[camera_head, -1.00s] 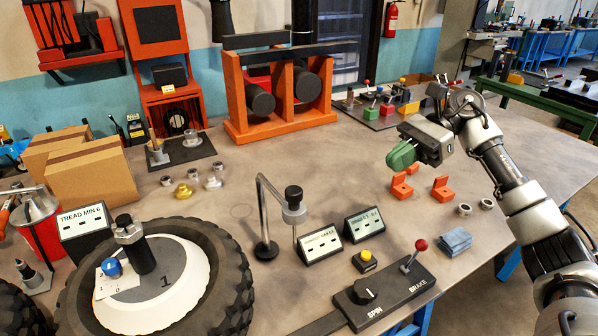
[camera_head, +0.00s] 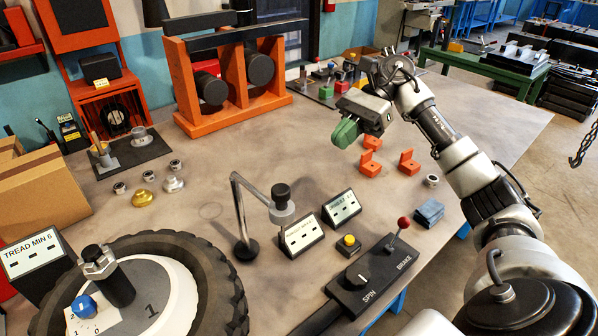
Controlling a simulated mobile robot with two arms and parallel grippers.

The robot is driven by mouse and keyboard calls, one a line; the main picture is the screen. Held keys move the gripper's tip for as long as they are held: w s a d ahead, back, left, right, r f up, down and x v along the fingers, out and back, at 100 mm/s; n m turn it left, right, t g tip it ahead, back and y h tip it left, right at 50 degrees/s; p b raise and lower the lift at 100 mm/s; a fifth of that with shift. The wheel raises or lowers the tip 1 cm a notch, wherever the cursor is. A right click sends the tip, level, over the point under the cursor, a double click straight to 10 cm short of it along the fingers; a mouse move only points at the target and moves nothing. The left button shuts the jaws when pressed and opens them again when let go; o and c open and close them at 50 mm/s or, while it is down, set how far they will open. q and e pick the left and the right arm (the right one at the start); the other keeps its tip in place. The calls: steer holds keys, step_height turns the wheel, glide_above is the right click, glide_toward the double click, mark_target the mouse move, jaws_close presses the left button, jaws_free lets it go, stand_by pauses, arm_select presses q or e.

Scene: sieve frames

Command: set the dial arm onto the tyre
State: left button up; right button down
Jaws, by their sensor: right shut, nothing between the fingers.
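The dial arm (camera_head: 238,203) is a bent metal rod on a round black foot, with a grey and black knobbed head hanging from its end. It stands upright on the bench, right of the tyre and apart from it. The tyre (camera_head: 209,266) lies flat at the lower left, partly cut off by the picture edge, with a white rim and a grey hub numbered 1. My left gripper is out of view.
Two label stands (camera_head: 301,236), a yellow button box (camera_head: 349,245) and the black SPIN/BRAKE panel (camera_head: 368,276) with a red-knobbed lever sit right of the dial arm. The bench between gripper and dial arm is clear.

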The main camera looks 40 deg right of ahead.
steer(key=p, duration=0.2)
glide_toward(289, 188)
step_height(289, 188, down, 4)
steer(key=a, duration=0.1)
steer(key=a+p, duration=0.2)
steer(key=a, duration=0.2)
steer(key=shift+w+a+f, duration=0.1)
steer(key=shift+a, duration=0.2)
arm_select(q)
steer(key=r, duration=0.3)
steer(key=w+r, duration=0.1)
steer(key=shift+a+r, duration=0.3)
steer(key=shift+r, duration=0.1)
arm_select(e)
steer(key=shift+f, duration=0.1)
